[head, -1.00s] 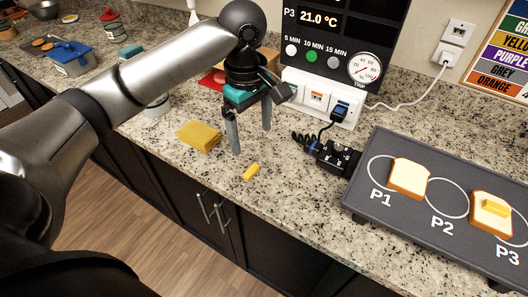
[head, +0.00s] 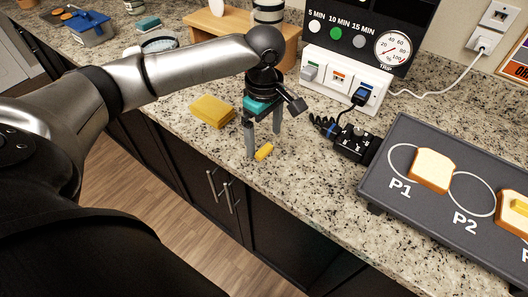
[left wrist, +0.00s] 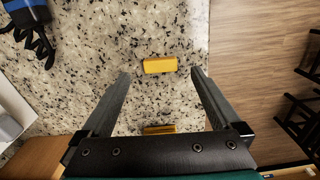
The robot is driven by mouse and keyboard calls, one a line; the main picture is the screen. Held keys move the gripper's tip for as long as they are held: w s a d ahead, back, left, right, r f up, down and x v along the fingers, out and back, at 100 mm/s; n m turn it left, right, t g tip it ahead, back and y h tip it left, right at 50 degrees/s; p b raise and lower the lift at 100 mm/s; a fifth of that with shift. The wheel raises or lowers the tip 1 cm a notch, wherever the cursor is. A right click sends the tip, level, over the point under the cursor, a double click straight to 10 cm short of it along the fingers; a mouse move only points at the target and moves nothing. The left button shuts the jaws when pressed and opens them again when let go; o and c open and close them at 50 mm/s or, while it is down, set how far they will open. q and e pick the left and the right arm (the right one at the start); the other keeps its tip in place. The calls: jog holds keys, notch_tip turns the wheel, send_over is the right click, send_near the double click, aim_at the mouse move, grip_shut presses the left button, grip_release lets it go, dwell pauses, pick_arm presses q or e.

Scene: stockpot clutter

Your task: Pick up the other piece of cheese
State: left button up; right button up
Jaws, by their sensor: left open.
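A small yellow piece of cheese (head: 264,152) lies on the speckled counter near its front edge. It also shows in the left wrist view (left wrist: 160,65), between and slightly beyond the fingertips, with a gap on each side. My left gripper (head: 264,145) points down at this piece, open and empty, its fingers close to the counter; the exact height is hard to tell. Another yellow piece of cheese (head: 520,206) lies on a toast slice (head: 514,218) at the right edge of the head view, cut off by the frame. My right gripper is out of view.
A larger yellow block (head: 212,110) lies left of my gripper. A dark tray (head: 412,220) marked P1 and P2 holds bread (head: 432,168). A white switch panel (head: 345,80) stands behind.

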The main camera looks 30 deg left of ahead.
aim_at(264, 150)
pick_arm(q)
notch_tip(264, 150, down, 4)
jog(key=shift+r+b, duration=0.2)
jog(key=shift+b, duration=0.15)
jog(key=c, duration=1.4)
jog(key=shift+r, duration=0.1)
